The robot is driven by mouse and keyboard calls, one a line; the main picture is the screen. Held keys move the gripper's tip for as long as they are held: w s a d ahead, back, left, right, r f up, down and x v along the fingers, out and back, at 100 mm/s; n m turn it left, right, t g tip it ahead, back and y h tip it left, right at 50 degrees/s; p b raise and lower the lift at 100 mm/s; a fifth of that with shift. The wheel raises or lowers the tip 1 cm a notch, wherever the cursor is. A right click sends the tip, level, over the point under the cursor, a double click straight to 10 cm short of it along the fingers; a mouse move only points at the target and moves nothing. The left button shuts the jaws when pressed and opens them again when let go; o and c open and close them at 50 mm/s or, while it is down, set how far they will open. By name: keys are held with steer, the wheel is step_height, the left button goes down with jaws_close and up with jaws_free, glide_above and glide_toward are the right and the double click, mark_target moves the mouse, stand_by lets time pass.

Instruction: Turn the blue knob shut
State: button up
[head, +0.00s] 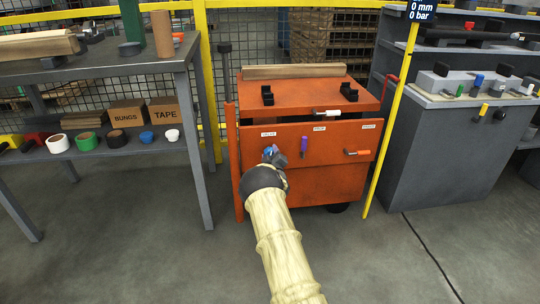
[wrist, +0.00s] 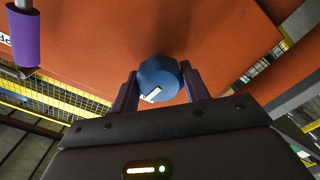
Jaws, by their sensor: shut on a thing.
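The blue knob (wrist: 158,80) sits on the orange cabinet's front panel, in the middle of the wrist view. It has a white mark on its face, at the lower left in that view. My gripper (wrist: 160,88) has one finger on each side of the knob and is shut on it. In the head view the blue knob (head: 268,152) shows in part at the left of the panel, below a white label, and my gripper (head: 275,158) covers the rest.
A purple handle (head: 304,146) is right of the knob, and also shows in the wrist view (wrist: 24,38). An orange-tipped lever (head: 357,152) and a white-handled lever (head: 327,112) are farther right. A grey bench (head: 190,60) stands left. A yellow post (head: 391,120) stands right.

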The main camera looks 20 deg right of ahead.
steer(key=shift+f+n, duration=0.15)
steer(key=shift+n, duration=0.95)
steer(key=o, duration=1)
steer(key=shift+c, duration=0.2)
steer(key=p+v, duration=0.6)
steer(key=v, duration=1.1)
steer(key=shift+s, duration=0.2)
